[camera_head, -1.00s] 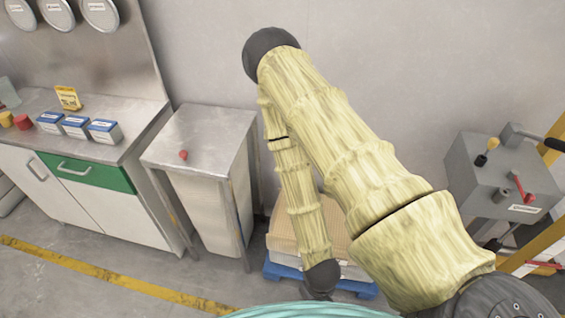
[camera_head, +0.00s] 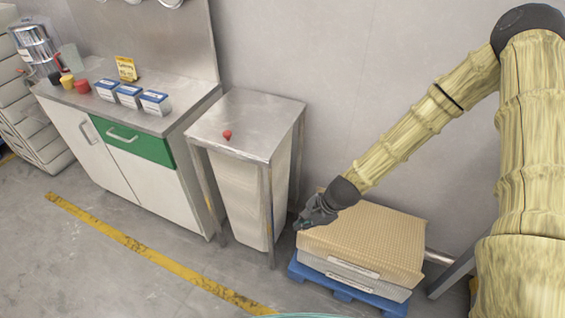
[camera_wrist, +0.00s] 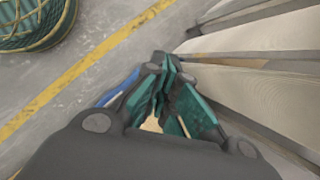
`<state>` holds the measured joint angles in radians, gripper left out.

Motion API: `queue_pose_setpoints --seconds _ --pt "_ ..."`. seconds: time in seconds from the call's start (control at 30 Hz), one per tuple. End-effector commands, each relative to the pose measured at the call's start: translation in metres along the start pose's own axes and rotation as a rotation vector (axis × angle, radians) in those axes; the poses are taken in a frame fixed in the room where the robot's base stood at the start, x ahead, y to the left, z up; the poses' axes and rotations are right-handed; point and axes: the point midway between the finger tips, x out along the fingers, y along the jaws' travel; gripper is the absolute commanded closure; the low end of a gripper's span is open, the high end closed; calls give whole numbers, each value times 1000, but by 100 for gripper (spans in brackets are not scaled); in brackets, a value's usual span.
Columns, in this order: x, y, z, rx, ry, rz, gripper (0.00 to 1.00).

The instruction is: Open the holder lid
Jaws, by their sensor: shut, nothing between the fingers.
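The holder looks like a metal-framed stand around a pale bin (camera_head: 238,195). Its flat metal lid (camera_head: 262,115) lies level on top, shut, with a small red knob (camera_head: 227,134) near the front left. My gripper (camera_head: 301,224) is right of the stand and well below the lid, apart from it, over the near left corner of the stacked boxes. In the wrist view my gripper (camera_wrist: 170,75) has its green fingers together with nothing held. The bin's pale side panels (camera_wrist: 270,85) show at the right there; the lid and knob are not seen.
Tan and grey boxes (camera_head: 365,240) lie on a blue pallet (camera_head: 345,292) right of the stand. A counter (camera_head: 130,113) with blue-and-white boxes (camera_head: 129,96) stands left. Open floor (camera_head: 130,275) lies in front, with a yellow line (camera_head: 150,250). A green-ribbed round thing (camera_wrist: 35,22) shows in the wrist view.

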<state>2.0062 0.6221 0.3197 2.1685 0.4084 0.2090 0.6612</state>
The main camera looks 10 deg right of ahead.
Motion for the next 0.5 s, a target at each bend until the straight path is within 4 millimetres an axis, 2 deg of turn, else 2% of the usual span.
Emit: queue_pose_setpoints --seconds 0.03,0.1,0.3,0.4,0.5 --pt "-5 -23 -1 80 -35 -36 100" --pt "-16 -51 1 191 -89 -75 100" --pt "-58 -124 3 459 -252 -165 100" --pt "-78 -148 3 549 -319 -193 100" --pt "-92 -164 3 607 -367 -209 100"
